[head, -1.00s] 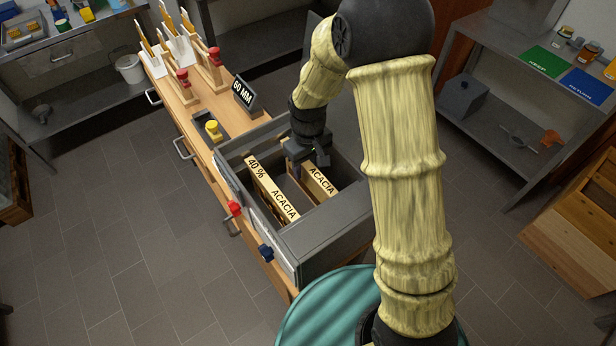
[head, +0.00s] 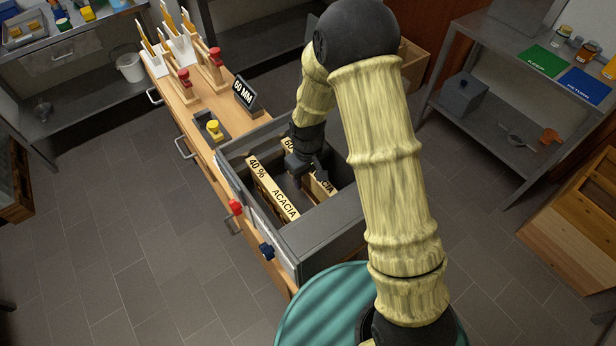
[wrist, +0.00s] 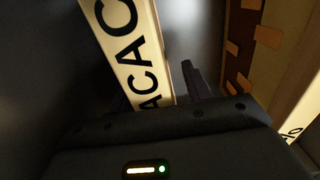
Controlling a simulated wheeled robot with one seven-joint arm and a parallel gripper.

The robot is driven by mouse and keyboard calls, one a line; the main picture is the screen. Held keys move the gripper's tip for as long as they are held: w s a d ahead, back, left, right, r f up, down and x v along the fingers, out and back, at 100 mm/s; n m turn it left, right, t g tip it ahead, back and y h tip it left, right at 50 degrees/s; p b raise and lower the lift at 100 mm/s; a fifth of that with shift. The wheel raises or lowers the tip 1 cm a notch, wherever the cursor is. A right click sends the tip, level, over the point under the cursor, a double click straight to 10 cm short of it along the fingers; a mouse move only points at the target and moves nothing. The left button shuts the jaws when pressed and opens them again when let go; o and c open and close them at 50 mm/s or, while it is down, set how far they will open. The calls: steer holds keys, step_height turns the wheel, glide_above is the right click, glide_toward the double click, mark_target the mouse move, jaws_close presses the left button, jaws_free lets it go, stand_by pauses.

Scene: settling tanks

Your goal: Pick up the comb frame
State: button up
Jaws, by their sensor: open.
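Two comb frames hang side by side in a grey tank (head: 325,228). The left frame (head: 268,185) reads "40 % ACACIA". The right frame (head: 328,188) shows "60" at its far end and part of "ACACIA" at its near end; my gripper hides its middle. My gripper (head: 312,174) is open at the right frame's top bar. In the wrist view, a lettered bar (wrist: 130,50) runs down to my open gripper (wrist: 158,92), with a dark finger on its right. The left finger is mostly hidden, and I cannot tell whether either touches the bar.
The tank's grey walls surround the frames closely. A "60 MM" sign (head: 245,94) and a yellow-topped item (head: 214,128) stand on the bench behind. Shelving stands at right.

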steer(key=shift+c, duration=0.2)
jaws_close()
stand_by(0.3)
step_height(320, 180, up, 28)
steer(key=b, duration=0.2)
steer(key=shift+b, duration=0.35)
steer(key=shift+w, duration=0.15)
